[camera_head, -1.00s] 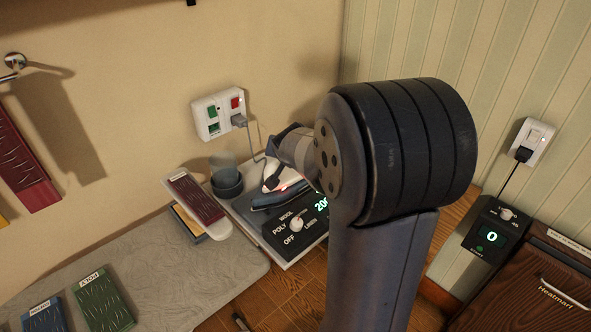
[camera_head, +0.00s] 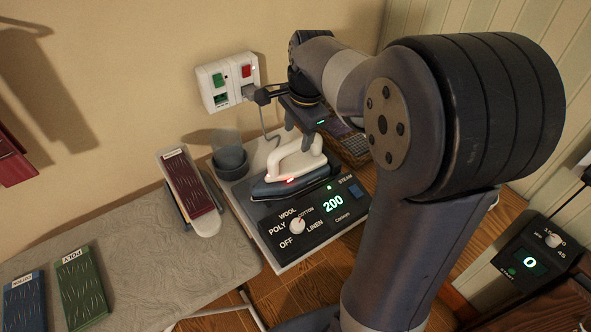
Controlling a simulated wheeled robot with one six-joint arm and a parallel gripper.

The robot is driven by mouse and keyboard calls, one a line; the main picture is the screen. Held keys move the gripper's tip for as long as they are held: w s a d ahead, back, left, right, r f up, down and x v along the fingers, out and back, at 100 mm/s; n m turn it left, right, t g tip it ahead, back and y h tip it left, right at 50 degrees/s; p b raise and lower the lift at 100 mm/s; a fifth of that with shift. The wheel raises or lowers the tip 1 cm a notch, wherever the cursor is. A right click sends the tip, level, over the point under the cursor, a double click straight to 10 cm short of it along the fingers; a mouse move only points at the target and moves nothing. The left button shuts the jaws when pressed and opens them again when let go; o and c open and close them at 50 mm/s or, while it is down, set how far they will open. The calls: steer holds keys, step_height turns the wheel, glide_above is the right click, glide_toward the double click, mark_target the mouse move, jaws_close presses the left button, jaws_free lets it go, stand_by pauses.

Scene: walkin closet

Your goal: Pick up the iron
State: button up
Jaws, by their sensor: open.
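The iron (camera_head: 284,186) stands on the control station (camera_head: 325,226), with a white handle on top, a dark blue-grey body and a small red light. My gripper (camera_head: 299,131) is open and points down just above the iron's handle. Its fingers overlap the back of the handle in the picture. I cannot tell whether they touch it or straddle it. Nothing is held. My arm comes in from the right and hides part of the room behind it.
A clear cup with a grey base (camera_head: 230,160) stands left of the iron. A wall socket (camera_head: 228,84) with a plugged cord is behind. A basket (camera_head: 352,148) is behind right.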

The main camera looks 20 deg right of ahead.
mark_target(296, 141)
steer(key=f, duration=0.3)
steer(key=w+f, duration=0.1)
steer(key=f, duration=0.2)
steer(key=shift+w+a+f+p, duration=0.15)
steer(key=shift+a+f+p, duration=0.05)
steer(key=shift+f+p, duration=0.15)
jaws_close()
steer(key=shift+w+r, duration=0.1)
stand_by(1.0)
